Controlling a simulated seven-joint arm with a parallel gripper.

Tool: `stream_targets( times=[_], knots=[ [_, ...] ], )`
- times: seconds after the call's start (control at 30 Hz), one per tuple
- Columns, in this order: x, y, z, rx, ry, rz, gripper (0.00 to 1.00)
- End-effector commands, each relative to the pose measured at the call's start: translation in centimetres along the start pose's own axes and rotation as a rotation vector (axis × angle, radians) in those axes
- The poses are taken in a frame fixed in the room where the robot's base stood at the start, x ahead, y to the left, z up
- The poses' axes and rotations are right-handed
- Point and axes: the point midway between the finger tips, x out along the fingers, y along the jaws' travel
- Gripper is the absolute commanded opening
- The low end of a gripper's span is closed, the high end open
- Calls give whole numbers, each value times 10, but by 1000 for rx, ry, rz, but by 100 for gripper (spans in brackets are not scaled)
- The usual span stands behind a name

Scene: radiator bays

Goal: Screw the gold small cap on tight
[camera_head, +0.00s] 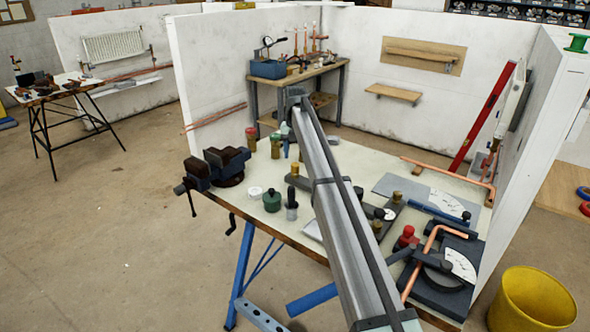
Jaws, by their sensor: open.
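Several gold caps stand on the bench, and I cannot tell which is the small one. One gold cap (294,169) tops a dark fitting just left of my arm. Another gold cap (397,197) sits on the dark bar right of my arm. Gold fittings also stand at the back left, one gold cylinder with a red top (251,139) and one gold-topped piece (275,145). My grey arm crosses the bench from the bottom to the back and hides its middle. My gripper's fingers do not show. How tightly any cap sits cannot be seen.
A dark vise (226,165) is on the bench's left edge. A white cap (255,192) and a green container (272,201) stand near the front. A bent copper pipe (420,262) lies over a dark dial tool at right. A yellow bucket (532,300) is on the floor.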

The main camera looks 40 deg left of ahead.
Motion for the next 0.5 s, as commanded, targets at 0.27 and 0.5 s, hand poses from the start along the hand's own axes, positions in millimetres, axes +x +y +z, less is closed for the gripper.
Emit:
stream_targets(
  times=[0.27,0.5],
  knots=[
    [9,0,0,1,0,0,54],
    [24,0,0,2,1,0,54]
  ],
)
